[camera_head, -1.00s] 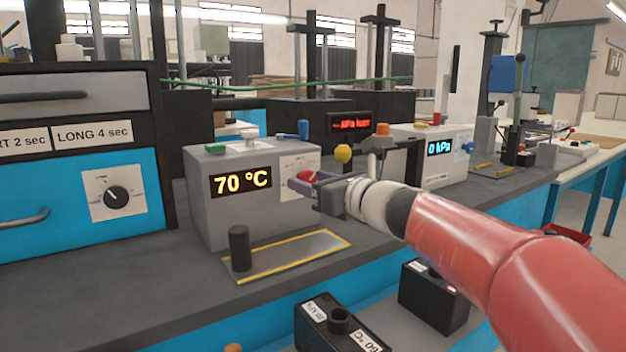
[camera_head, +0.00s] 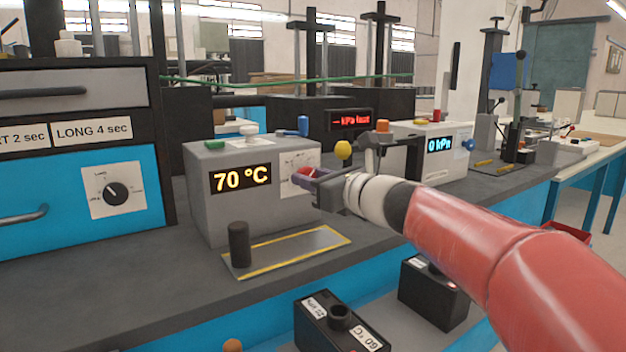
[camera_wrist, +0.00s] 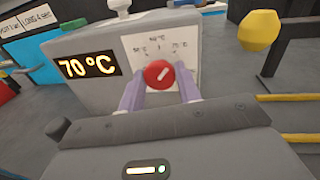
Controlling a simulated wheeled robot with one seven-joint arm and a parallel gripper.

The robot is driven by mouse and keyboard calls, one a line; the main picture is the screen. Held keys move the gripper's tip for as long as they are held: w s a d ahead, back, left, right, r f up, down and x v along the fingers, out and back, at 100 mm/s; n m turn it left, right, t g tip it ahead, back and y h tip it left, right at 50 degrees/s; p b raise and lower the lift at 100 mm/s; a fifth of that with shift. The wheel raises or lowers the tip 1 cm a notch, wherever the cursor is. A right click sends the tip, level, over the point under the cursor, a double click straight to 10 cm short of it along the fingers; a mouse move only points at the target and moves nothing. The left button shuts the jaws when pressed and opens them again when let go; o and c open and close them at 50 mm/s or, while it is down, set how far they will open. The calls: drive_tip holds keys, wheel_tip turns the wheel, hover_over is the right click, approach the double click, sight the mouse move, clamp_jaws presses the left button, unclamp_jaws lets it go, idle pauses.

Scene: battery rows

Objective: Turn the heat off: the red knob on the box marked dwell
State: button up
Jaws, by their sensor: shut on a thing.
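A red knob (camera_wrist: 158,74) with a pale pointer line sits on the front of a grey box (camera_head: 205,215) whose display (camera_head: 240,179) reads 70 °C. The pointer slants to the upper right, towards one of the small printed temperature marks on the white dial plate (camera_wrist: 140,47). In the head view the knob (camera_head: 304,173) is partly hidden by my gripper (camera_head: 312,180). In the wrist view my gripper's (camera_wrist: 160,84) two purple fingers are on either side of the knob, shut on it. I cannot read the word dwell on any box.
A yellow ball-shaped knob (camera_head: 343,150) stands close to my gripper. Green (camera_head: 215,144), white (camera_head: 249,131) and blue (camera_head: 303,127) parts top the box. A black post (camera_head: 239,243) stands on the yellow-edged plate (camera_head: 290,255) in front. A black dial (camera_head: 116,194) is at left.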

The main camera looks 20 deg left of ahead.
drive_tip(key=n+t+h+b, duration=0.1)
drive_tip(key=n+b, duration=0.2)
drive_tip(key=n, duration=0.4)
drive_tip(key=n+t+h+b, duration=0.1)
drive_tip(key=n+b, duration=0.3)
drive_tip(key=n, duration=0.4)
drive_tip(key=n+t+h+b, duration=0.1)
drive_tip(key=n+b, duration=0.3)
drive_tip(key=n, duration=0.4)
drive_tip(key=shift+s+a+f+h, duration=0.15)
drive_tip(key=shift+a+f+h, duration=0.05)
drive_tip(key=shift+h, duration=0.2)
idle(0.5)
drive_tip(key=o, duration=0.9)
drive_tip(key=shift+o, duration=0.3)
drive_tip(key=shift+r, duration=0.2)
drive_tip(key=shift+s+d, duration=0.1)
drive_tip(key=shift+d, duration=0.05)
drive_tip(key=b+v, duration=0.2)
drive_tip(key=v, duration=0.5)
drive_tip(key=shift+s+d, duration=0.2)
